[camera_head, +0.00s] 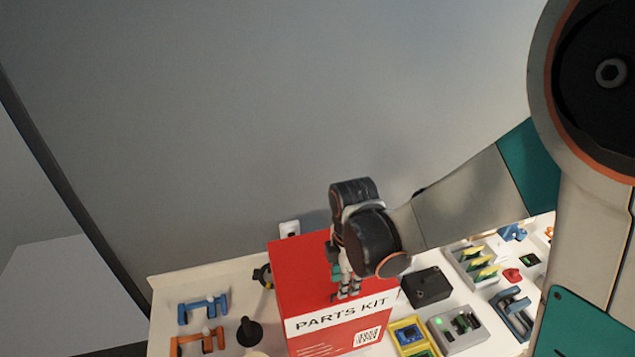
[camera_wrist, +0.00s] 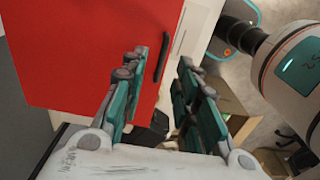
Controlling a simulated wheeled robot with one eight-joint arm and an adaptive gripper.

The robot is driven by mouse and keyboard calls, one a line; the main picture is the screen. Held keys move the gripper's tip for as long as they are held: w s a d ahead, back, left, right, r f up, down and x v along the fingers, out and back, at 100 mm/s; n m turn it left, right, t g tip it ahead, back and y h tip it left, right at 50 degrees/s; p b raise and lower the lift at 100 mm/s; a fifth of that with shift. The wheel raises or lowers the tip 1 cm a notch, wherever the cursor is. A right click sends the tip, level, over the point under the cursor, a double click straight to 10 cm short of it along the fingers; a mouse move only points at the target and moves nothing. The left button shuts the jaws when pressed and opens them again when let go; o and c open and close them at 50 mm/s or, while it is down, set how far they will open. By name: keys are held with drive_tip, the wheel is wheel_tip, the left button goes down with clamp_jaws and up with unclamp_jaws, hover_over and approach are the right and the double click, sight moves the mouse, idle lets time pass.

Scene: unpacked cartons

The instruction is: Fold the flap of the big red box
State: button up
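The big red box (camera_head: 302,282) stands on the table in the head view, with a white band reading "PARTS KIT" and a barcode low on its side. Its red panel also fills the upper left of the wrist view (camera_wrist: 80,50). My gripper (camera_head: 346,292) hangs over the box's right part, fingers pointing down. In the wrist view my gripper (camera_wrist: 163,58) is open and empty, its two fingers apart. The left finger overlaps the red panel; the right finger is past its edge. A dark narrow strip shows between them. I cannot tell the flap's angle, or whether a finger touches it.
Orange and blue brackets (camera_head: 203,309) and a black cone-like part (camera_head: 249,331) lie left of the box. A black block (camera_head: 426,286), a grey tray (camera_head: 457,328) and a yellow case (camera_head: 410,334) crowd its right. A grey wall stands behind.

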drive_tip(key=shift+s+f, duration=0.15)
drive_tip(key=shift+f, duration=0.3)
drive_tip(key=shift+f+b, duration=0.75)
drive_tip(key=shift+f, duration=0.2)
drive_tip(key=shift+f+b, duration=1)
clamp_jaws()
